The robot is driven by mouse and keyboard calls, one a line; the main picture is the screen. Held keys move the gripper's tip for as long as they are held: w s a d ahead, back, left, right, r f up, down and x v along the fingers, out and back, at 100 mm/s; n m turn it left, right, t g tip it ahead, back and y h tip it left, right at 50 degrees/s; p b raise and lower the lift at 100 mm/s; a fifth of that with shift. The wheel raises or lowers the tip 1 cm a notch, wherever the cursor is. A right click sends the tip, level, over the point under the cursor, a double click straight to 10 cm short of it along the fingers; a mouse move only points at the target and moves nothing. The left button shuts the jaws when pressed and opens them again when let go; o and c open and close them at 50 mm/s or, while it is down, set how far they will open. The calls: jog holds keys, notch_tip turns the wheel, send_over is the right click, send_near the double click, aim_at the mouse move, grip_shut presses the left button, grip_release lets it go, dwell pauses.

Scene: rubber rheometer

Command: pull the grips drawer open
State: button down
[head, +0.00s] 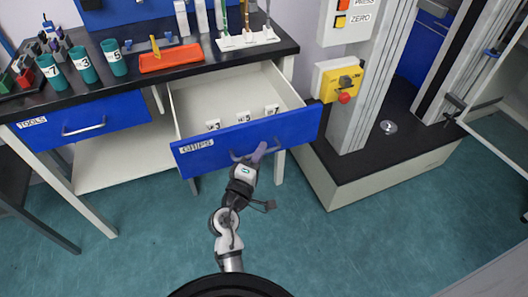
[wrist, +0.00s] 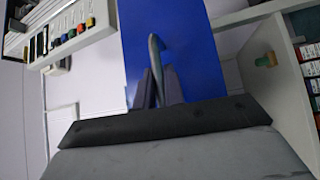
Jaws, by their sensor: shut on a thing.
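The grips drawer (head: 205,151) has a blue front with a white label at its left end. My gripper (head: 259,153) is at the drawer's handle (head: 238,157), near the middle of the blue front. In the wrist view my gripper (wrist: 156,88) is shut on the metal handle (wrist: 153,50), with the blue drawer front (wrist: 190,45) behind it. The fingers partly hide the handle.
A shut tools drawer (head: 80,125) is at the left. Green numbered cups (head: 82,64) and an orange tray (head: 171,57) stand on the bench top. The test machine's base (head: 385,170) stands close to the right. The floor in front is clear.

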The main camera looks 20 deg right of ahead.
jog(key=shift+s+d, duration=0.1)
jog(key=shift+s, duration=0.05)
jog(key=c, duration=1.5)
grip_release()
